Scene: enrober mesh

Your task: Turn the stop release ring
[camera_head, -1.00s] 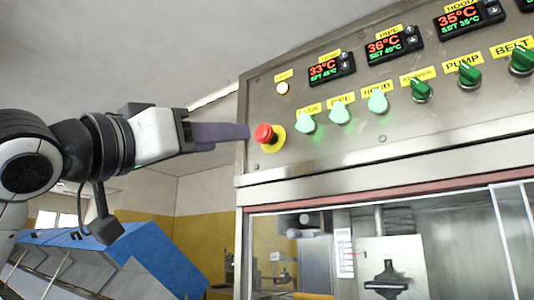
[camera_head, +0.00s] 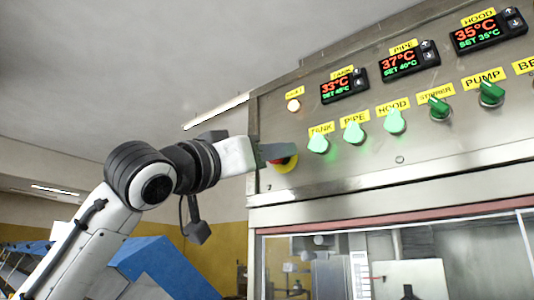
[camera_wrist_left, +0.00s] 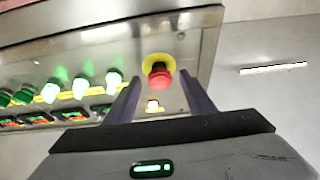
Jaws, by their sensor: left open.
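The red stop button (camera_head: 288,161) with its yellow ring (camera_head: 288,167) sits at the left end of the steel control panel. My left gripper (camera_head: 288,150) reaches in from the left, and its finger partly hides the button in the head view. In the left wrist view the red button (camera_wrist_left: 160,75) and yellow ring (camera_wrist_left: 158,62) show between the two dark fingers of my open left gripper (camera_wrist_left: 158,90). The fingers stand apart on either side of the button; I cannot tell whether either touches it. My right gripper is not in view.
The panel (camera_head: 420,155) carries lit green knobs (camera_head: 355,133), darker green knobs (camera_head: 440,108) and temperature displays (camera_head: 403,62) right of the button. A small lamp (camera_head: 294,105) sits above the button. A glass window (camera_head: 390,260) lies below. A blue machine (camera_head: 160,265) stands lower left.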

